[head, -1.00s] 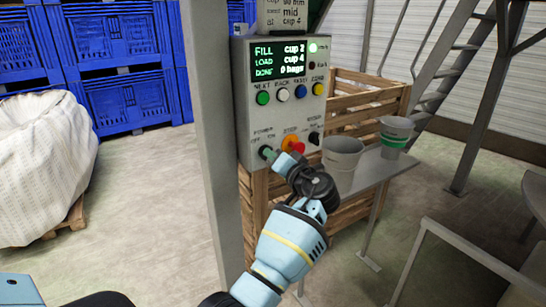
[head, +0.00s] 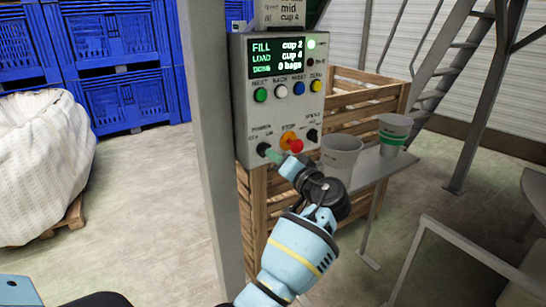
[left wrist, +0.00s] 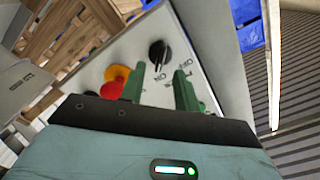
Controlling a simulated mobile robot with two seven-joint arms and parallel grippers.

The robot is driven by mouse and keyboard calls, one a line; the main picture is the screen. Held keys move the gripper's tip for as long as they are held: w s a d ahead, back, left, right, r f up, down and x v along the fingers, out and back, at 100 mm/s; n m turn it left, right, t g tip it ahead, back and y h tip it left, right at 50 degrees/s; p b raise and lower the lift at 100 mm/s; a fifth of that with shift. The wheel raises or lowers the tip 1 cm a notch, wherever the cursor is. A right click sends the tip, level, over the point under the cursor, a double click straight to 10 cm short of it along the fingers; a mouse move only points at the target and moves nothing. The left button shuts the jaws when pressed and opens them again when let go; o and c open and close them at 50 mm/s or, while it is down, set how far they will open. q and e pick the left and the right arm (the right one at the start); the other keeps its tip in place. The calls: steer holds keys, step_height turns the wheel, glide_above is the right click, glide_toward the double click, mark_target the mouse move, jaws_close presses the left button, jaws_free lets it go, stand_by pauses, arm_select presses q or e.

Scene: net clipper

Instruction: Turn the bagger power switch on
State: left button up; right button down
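The control panel (head: 243,118) is a grey box on a post in the head view. Its black power switch (head: 263,149) is at the lower left, by the POWER, OFF and ON lettering; it also shows in the left wrist view (left wrist: 159,53). My left gripper (head: 274,157) is just in front of the panel, below and right of the switch. In the left wrist view its green fingers (left wrist: 158,88) are apart with nothing between them, and the switch is beyond their tips. I cannot tell clearly which way the switch points. My right gripper is not in view.
A red stop button (head: 296,146) on a yellow base sits right of the switch, with a black speed knob (head: 312,135) beyond. The panel screen (head: 276,57) is lit. A wooden crate (head: 365,105) is behind.

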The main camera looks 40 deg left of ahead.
arm_select(q)
steer(key=shift+v, duration=2.15)
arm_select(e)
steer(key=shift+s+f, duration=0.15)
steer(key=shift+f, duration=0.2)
